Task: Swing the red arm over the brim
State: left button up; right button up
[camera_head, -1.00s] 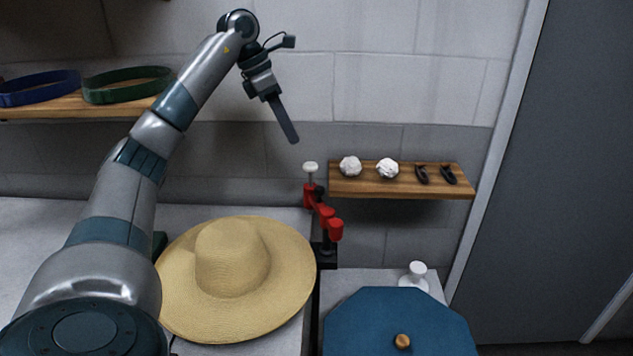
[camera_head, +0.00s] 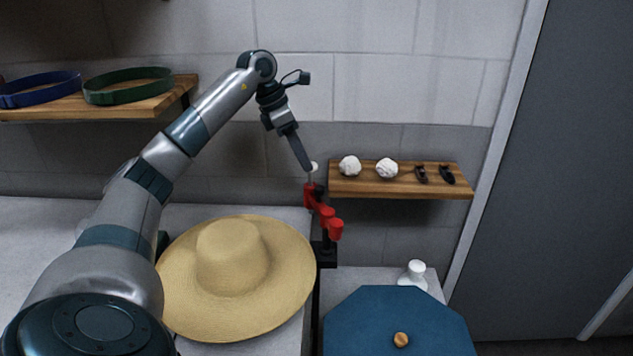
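The red arm (camera_head: 325,213) is jointed and sits on a dark bracket at the right edge of the pale table, to the right of the straw hat. A white knob (camera_head: 313,167) tops its far end. The straw hat (camera_head: 231,258) lies crown up, its wide brim (camera_head: 245,318) flat on the table; the red arm stands beside the brim, not over it. My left gripper (camera_head: 306,165) points down at the white knob and partly overlaps it in the picture; I cannot tell whether they touch. Its fingers show edge-on, so their opening is hidden. My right gripper is out of view.
A wooden shelf (camera_head: 398,188) on the wall holds two white balls and two black clips. A blue octagonal top (camera_head: 398,322) with a wooden knob is at the lower right, near a white spool-like piece (camera_head: 413,274). Blue and green bands lie on the left shelf (camera_head: 110,106).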

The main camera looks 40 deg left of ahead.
aim_at(319, 188)
pick_arm(q)
jog(key=p+x, duration=0.2)
jog(key=x, duration=0.7)
jog(key=shift+f, duration=0.2)
jog(key=shift+w, duration=0.1)
grip_shut()
